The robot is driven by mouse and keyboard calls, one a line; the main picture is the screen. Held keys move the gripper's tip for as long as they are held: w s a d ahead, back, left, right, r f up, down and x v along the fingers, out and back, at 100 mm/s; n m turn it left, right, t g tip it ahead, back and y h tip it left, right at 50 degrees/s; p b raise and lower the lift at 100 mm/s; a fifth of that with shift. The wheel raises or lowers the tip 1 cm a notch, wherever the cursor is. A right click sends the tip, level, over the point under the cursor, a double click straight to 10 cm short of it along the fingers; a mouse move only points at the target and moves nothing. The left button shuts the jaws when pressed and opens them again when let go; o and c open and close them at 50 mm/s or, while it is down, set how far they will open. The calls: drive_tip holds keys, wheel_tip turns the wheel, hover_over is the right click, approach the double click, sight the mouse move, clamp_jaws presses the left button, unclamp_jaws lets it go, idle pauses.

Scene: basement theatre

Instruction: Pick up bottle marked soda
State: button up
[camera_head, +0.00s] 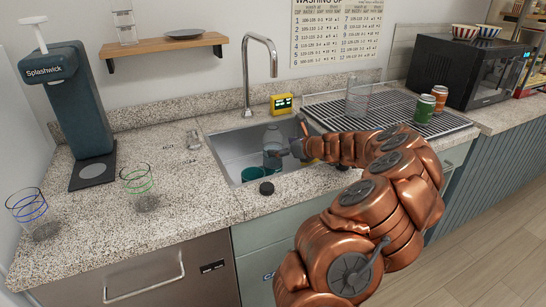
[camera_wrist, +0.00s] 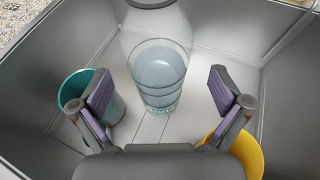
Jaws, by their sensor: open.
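A clear vessel that looks like a bottle (camera_head: 272,143) stands in the sink, just left of my gripper (camera_head: 290,150). In the wrist view a clear vessel (camera_wrist: 160,75) with pale contents and teal marks near its base stands between and beyond my open fingers (camera_wrist: 163,97). A rounded clear shape overlaps its top, so I cannot tell if this is one object or two. I can read no "soda" mark. My gripper is open, with nothing held between its fingers.
The sink (camera_head: 225,150) also holds a teal cup (camera_wrist: 75,90) and a yellow cup (camera_wrist: 247,155), close to the fingers. A faucet (camera_head: 246,75) rises behind. A black cap (camera_head: 266,188) lies on the front counter. Striped glasses (camera_head: 138,188) and a Splashwick machine (camera_head: 70,105) stand left.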

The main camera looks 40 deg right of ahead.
drive_tip(key=shift+x, duration=2.05)
drive_tip(key=shift+a+f, duration=0.1)
drive_tip(key=shift+f, duration=0.05)
drive_tip(key=c, duration=1.8)
